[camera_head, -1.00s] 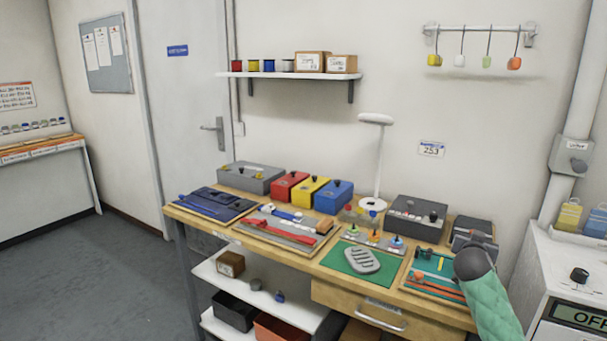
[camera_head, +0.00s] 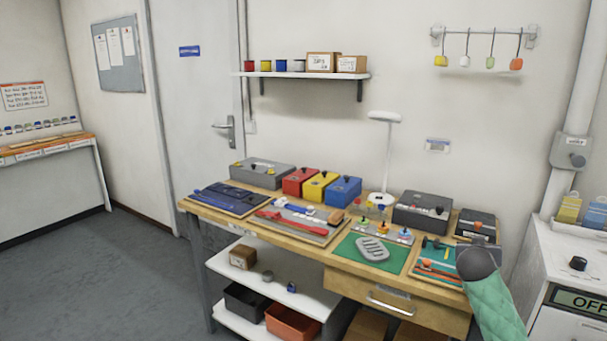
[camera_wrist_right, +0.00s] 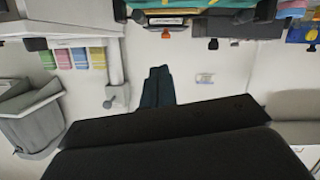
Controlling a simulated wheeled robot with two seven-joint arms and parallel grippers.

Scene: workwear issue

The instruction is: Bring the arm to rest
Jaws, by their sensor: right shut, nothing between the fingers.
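My right arm (camera_head: 492,300), in a green sleeve with a dark grey wrist, comes in at the lower right of the head view, in front of the right end of the workbench (camera_head: 325,257). In the right wrist view my right gripper (camera_wrist_right: 158,70) shows as two dark fingers shut together, with nothing between them. The pale wall lies behind them there. My left gripper is in neither view.
The workbench holds red, yellow and blue boxes (camera_head: 320,187), a green mat (camera_head: 347,249) with a grey sole-shaped piece, and a lamp (camera_head: 385,117). A white cabinet (camera_head: 565,275) stands right of my arm. Open floor (camera_head: 90,275) lies to the left.

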